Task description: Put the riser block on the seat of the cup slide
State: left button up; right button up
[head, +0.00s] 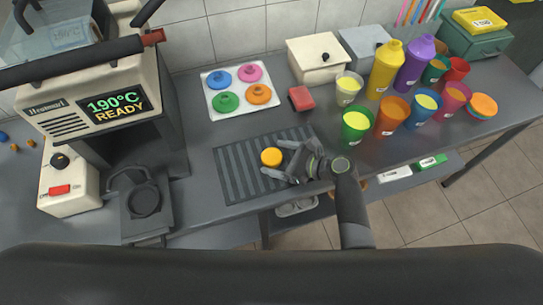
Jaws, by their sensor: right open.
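A short round yellow-orange block (270,157), which looks like the riser block, stands on the ribbed dark mat (232,172). My right gripper (275,158) is open, with one finger on the far side of the block and one on the near side. I cannot tell whether the fingers touch it. The cup slide (128,222) is the dark grey part at the lower left, in front of the sealing machine (58,92). Its round, ring-shaped seat (145,200) looks empty. My left gripper is not in view.
The machine's display reads 190°C READY. Behind the mat are a white tray (209,105) of coloured lids and a red block (301,98). Several coloured cups and bottles (385,70) stand at the right. The counter between slide and mat is clear.

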jog(key=shift+w+a+f, duration=0.15)
jog(key=shift+w+a, duration=0.05)
jog(key=shift+a, duration=0.15)
jog(key=c, duration=1.1)
